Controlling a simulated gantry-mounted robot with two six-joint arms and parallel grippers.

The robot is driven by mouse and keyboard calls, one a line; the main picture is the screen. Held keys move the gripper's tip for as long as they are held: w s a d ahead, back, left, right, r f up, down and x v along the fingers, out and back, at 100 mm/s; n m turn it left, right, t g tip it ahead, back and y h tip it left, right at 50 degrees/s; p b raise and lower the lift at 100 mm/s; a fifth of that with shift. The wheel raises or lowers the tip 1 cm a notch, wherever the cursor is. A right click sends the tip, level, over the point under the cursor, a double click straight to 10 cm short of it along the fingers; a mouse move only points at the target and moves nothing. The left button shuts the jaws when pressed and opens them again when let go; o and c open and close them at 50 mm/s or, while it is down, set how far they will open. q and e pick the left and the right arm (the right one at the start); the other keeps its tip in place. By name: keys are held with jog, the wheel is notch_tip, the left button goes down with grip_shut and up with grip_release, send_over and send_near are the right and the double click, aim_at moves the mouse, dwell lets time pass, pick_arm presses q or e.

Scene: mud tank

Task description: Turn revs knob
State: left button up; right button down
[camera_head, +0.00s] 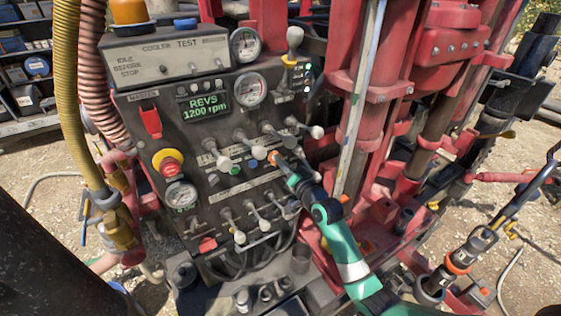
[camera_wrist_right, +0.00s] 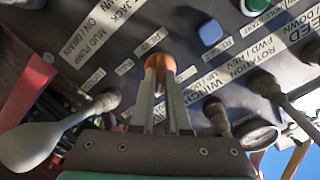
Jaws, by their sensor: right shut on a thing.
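The control panel (camera_head: 190,140) stands in the middle of the head view. Its green display (camera_head: 204,106) reads "REVS 1200 rpm". A small orange knob (camera_head: 273,158) is on the panel face, right of a green and a blue button. My right gripper (camera_head: 284,170) reaches it from the lower right. In the right wrist view, the two fingers of my right gripper (camera_wrist_right: 160,76) are closed on the orange knob (camera_wrist_right: 160,62), whose front is partly hidden between them. My left gripper is not in view.
Several levers with pale knobs surround the gripper, such as a lever (camera_head: 263,224) below it. A large pale lever knob (camera_wrist_right: 28,147) is close at the left in the wrist view. A red emergency button (camera_head: 168,165) is farther left. Red rig columns (camera_head: 375,90) stand right.

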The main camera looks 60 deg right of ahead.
jog(key=c, duration=0.9)
grip_release()
jog(key=v, duration=1.1)
jog(key=shift+s+a+b, duration=0.15)
jog(key=shift+s+b, duration=0.15)
jog(key=shift+b, duration=0.1)
